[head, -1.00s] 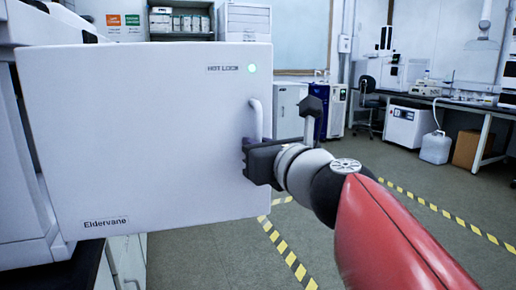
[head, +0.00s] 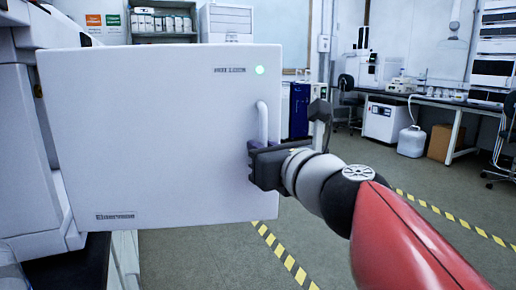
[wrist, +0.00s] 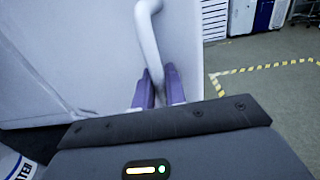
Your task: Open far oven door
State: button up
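The oven door (head: 150,140) is a white square panel with a green light at its upper right and a label at its lower left. It stands swung out from the white oven body (head: 25,160) on the left. Its white bar handle (head: 263,122) is near the right edge, and the handle also shows in the wrist view (wrist: 148,40). My gripper (head: 258,165) is at the lower end of the handle. In the wrist view, my gripper's purple fingers (wrist: 159,88) lie on both sides of the handle, closed around it. The oven's inside is hidden behind the door.
The floor right of the door is open, with yellow-black tape lines (head: 285,255). A bench (head: 450,105) with instruments, a white jug (head: 411,141) and a cardboard box (head: 441,142) stand at the back right. A shelf (head: 163,20) is behind the door.

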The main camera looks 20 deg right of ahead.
jog(key=o, duration=0.3)
jog(key=shift+o, duration=0.2)
jog(key=shift+s, duration=0.1)
jog(key=s+p, duration=0.1)
jog(key=s, duration=0.6)
jog(key=shift+s+d, duration=0.2)
jog(key=shift+s, duration=0.15)
